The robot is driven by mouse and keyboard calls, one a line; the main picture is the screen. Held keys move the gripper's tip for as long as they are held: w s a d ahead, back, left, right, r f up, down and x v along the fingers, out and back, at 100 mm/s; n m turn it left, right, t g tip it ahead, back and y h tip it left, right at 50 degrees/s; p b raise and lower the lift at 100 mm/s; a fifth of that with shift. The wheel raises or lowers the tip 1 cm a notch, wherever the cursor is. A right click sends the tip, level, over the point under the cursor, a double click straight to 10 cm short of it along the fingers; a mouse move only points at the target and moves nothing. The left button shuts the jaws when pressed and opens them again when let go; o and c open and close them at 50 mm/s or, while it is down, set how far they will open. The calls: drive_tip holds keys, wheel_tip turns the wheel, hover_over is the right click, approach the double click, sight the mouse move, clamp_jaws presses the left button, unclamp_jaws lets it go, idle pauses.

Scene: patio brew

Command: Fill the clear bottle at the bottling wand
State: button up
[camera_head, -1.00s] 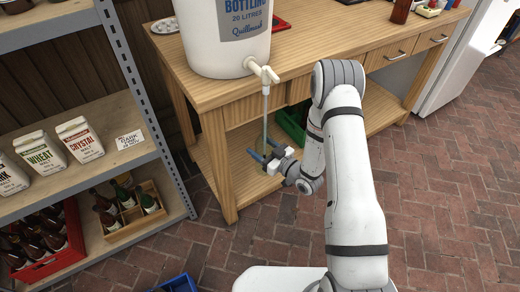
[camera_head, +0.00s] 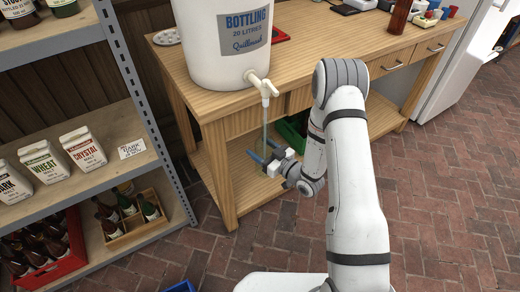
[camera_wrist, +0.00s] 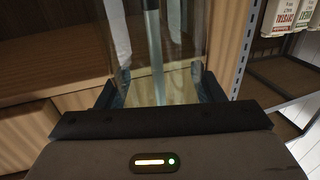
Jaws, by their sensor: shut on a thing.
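The clear bottle (camera_wrist: 185,45) stands upright between the jaws of my gripper (camera_wrist: 160,92), which is shut on it. The thin bottling wand (camera_wrist: 153,50) shows through its glass and appears to be inside the bottle. In the head view the wand (camera_head: 265,118) hangs from the tap (camera_head: 262,84) of the white bottling bucket (camera_head: 228,62). My gripper (camera_head: 267,158) is below the tap, in front of the table. The bottle is hard to make out there. I cannot tell the liquid level; a yellowish tint shows low in the glass.
The wooden table (camera_head: 330,50) with a lower shelf stands behind my gripper. A grey shelf rack (camera_head: 135,95) on the left holds malt boxes, a red crate (camera_head: 60,260) and a wooden crate (camera_head: 135,222) of bottles. Brick floor on the right is clear.

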drive_tip(key=shift+r+p, duration=0.35)
drive_tip(key=shift+r, duration=0.5)
idle(7.2)
